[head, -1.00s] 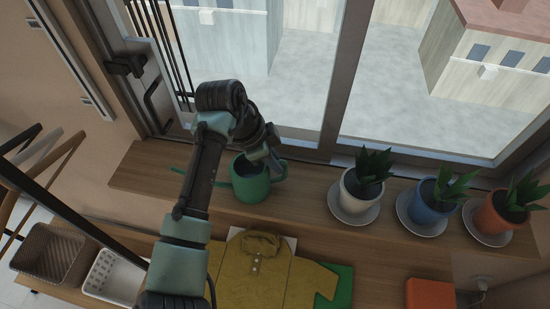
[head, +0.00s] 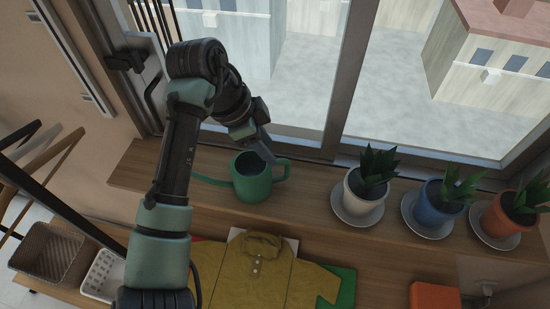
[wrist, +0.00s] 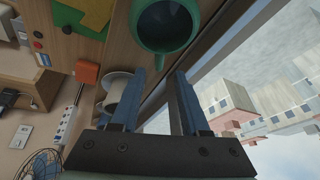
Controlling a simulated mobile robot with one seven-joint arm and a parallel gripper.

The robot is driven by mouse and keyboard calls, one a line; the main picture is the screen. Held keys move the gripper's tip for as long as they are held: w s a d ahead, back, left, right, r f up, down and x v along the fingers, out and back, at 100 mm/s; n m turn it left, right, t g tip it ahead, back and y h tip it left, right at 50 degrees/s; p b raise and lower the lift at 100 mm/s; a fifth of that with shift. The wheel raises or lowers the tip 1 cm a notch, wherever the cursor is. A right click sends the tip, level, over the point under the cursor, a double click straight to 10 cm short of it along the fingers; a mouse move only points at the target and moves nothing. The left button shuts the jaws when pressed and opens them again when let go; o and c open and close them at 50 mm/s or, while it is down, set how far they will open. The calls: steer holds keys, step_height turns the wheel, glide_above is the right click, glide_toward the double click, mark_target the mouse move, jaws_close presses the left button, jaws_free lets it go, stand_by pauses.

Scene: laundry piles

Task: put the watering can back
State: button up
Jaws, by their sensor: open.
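The green watering can (head: 252,180) stands upright on the wooden windowsill shelf (head: 300,205), its spout to the left and its handle to the right. My gripper (head: 272,158) is open and empty, above and behind the can near its handle. In the wrist view the can (wrist: 165,28) shows its open round top, beyond the fingertips, and my gripper (wrist: 158,82) has its two fingers apart with nothing between them. The fingers look clear of the can, though the exact gap is hard to tell.
Potted plants in a white pot (head: 362,190), a blue pot (head: 432,210) and a terracotta pot (head: 503,218) stand on saucers to the right. The window (head: 335,80) is close behind. A mustard shirt (head: 262,275) lies below, with baskets (head: 48,252) at the left.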

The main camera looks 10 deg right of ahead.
steer(key=b+v, duration=0.1)
steer(key=v, duration=0.4)
steer(key=shift+s+a+r, duration=0.1)
steer(key=shift+r, duration=0.3)
